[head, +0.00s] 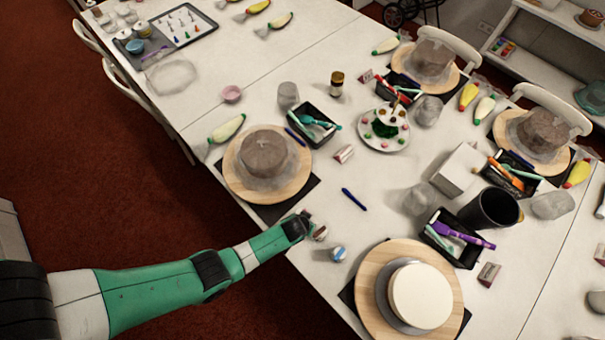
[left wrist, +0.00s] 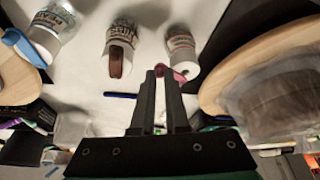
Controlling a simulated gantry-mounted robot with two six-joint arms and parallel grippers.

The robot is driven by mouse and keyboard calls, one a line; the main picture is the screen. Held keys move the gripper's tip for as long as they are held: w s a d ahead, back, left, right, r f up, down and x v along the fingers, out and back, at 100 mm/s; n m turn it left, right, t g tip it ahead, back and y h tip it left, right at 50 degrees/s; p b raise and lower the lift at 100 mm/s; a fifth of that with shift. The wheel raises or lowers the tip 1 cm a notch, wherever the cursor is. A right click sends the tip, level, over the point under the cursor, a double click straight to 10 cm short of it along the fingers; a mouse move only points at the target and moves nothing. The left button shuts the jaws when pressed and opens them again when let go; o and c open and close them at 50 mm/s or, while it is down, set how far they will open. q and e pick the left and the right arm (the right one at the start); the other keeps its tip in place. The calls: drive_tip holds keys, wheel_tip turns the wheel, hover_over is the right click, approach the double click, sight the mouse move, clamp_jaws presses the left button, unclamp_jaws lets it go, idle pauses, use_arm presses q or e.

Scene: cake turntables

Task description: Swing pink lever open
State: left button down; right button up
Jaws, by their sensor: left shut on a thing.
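In the head view my left gripper (head: 303,221) is at the table's near edge, beside two of these small cylinders (head: 320,233) (head: 338,254). The pink-levered one is mostly hidden there. My right gripper is not in view.
A wooden turntable with a wrapped brown cake (head: 264,153) stands behind my left gripper. Another turntable (head: 371,277) with a white cake (head: 421,295) stands to the right.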

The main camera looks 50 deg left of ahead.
use_arm(q)
drive_tip(key=shift+w+d+f+n+g+y+b, duration=0.15)
drive_tip(key=shift+w+n+g+y+b, duration=0.35)
drive_tip(key=shift+n, duration=0.75)
drive_tip(key=shift+w+d+r+n+g+y+b, duration=0.2)
drive_tip(key=shift+w+n, duration=0.35)
drive_tip(key=shift+n, duration=0.65)
drive_tip(key=shift+w+d+f+n+g+y+b, duration=0.15)
drive_tip(key=shift+w+n+g+y+b, duration=0.25)
drive_tip(key=shift+n, duration=0.85)
drive_tip(key=shift+w, duration=0.2)
drive_tip(key=c, duration=0.9)
unclamp_jaws()
